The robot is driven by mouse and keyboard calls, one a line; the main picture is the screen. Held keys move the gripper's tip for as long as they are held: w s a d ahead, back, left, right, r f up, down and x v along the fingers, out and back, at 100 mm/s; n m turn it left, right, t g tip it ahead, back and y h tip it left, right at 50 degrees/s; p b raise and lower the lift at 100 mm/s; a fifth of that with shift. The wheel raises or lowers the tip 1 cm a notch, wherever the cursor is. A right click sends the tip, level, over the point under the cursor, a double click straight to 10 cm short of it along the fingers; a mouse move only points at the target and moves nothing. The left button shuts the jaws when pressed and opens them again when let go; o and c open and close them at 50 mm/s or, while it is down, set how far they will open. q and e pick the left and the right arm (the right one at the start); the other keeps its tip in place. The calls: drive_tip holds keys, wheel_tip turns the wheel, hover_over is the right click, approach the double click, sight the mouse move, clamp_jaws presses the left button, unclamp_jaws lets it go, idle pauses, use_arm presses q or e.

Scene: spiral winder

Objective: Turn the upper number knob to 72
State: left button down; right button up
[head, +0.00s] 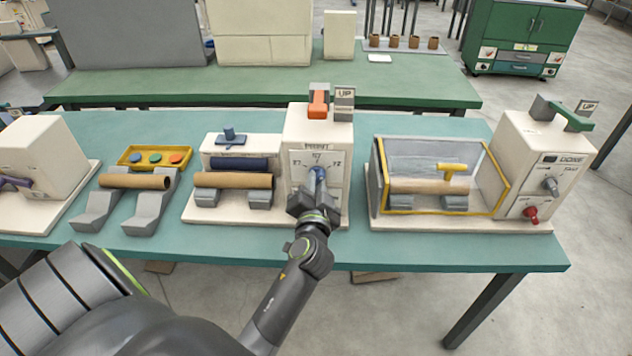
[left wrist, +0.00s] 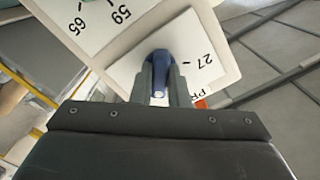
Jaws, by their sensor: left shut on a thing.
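The upper number knob (head: 319,174) is blue and sits on a white dial plate (head: 300,160) on the front of the cream middle machine (head: 300,123). My left gripper (head: 311,192) reaches it from the front and is shut on it. In the left wrist view the blue knob (left wrist: 160,68) stands between the two grey fingers (left wrist: 159,88). There the dial plate (left wrist: 197,45) shows "27" beside a tick. A second plate (left wrist: 95,20) shows "59" and "65". The knob's pointing direction is unclear, partly hidden by the fingers. My right gripper is not in view.
A brown roll (head: 233,180) lies on grey rests left of the knob. A yellow-framed clear guard (head: 430,165) and a machine with a red knob (head: 530,213) stand at the right. A yellow tray (head: 155,147) with coloured discs is at the left. The green table's front strip (head: 430,250) is clear.

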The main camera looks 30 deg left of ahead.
use_arm(q)
drive_tip(key=shift+r+m+p, duration=0.1)
drive_tip(key=shift+m+p, duration=0.35)
drive_tip(key=shift+m, duration=1.45)
drive_tip(key=c, duration=1.4)
unclamp_jaws()
